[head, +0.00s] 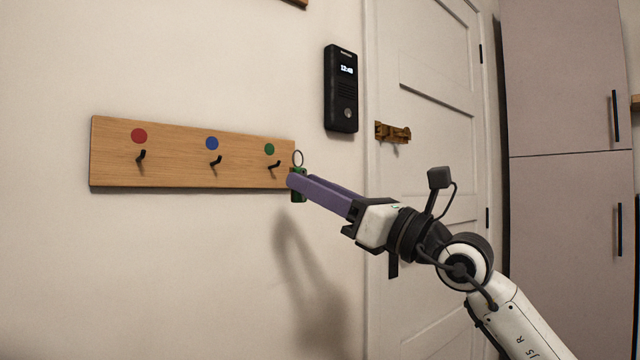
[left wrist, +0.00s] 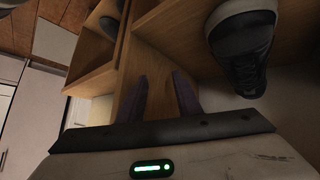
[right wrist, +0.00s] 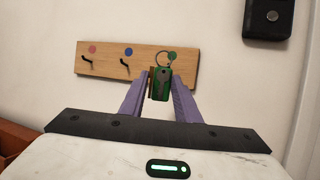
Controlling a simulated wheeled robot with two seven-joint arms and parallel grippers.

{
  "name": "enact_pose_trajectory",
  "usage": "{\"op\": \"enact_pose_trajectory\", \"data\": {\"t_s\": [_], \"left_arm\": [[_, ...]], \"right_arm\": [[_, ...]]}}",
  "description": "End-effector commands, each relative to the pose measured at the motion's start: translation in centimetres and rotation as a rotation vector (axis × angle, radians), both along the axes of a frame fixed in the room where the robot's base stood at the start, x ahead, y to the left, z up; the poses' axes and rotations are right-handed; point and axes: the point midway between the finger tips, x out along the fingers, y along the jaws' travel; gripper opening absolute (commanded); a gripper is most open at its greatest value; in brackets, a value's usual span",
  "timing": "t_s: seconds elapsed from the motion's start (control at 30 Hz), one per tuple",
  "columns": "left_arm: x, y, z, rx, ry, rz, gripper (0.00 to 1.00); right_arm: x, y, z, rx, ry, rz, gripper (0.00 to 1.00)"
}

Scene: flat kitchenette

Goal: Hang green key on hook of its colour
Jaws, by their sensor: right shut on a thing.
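My right gripper (head: 293,181) is shut on the green key (head: 299,186), which has a green tag and a metal ring on top. The key also shows between the fingers in the right wrist view (right wrist: 160,84). The ring stands upright above the fingers, just right of the green-marked hook (head: 274,164) in the head view. The hook board (head: 180,170) has hooks under red, blue and green dots. In the right wrist view, the key and ring cover the green hook. My left gripper (left wrist: 158,98) is open and empty, facing a wooden shelf.
A black intercom (head: 341,88) is on the wall up and right of the board. A white door (head: 430,150) with a wooden latch (head: 393,132) stands further right. Black shoes (left wrist: 240,50) sit in the wooden shelf (left wrist: 180,40) by my left gripper.

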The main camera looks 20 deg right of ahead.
Motion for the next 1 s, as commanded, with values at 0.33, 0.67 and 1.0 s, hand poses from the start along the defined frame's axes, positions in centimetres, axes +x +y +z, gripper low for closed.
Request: {"op": "enact_pose_trajectory", "data": {"t_s": [0.33, 0.67, 1.0], "left_arm": [[-0.2, 0.4, 0.6, -0.001, -0.019, 0.019, 0.31], [-0.1, 0.8, 1.3, -0.002, -0.043, 0.033, 0.31], [-0.7, 1.0, 1.0, -0.002, -0.036, 0.039, 0.31]], "right_arm": [[2.0, 0.7, -0.1, 0.001, 0.001, 0.002, 0.04], [3.8, 1.4, -0.3, 0.001, 0.001, 0.002, 0.04], [5.7, 2.1, -0.7, 0.001, 0.002, 0.001, 0.04]]}}
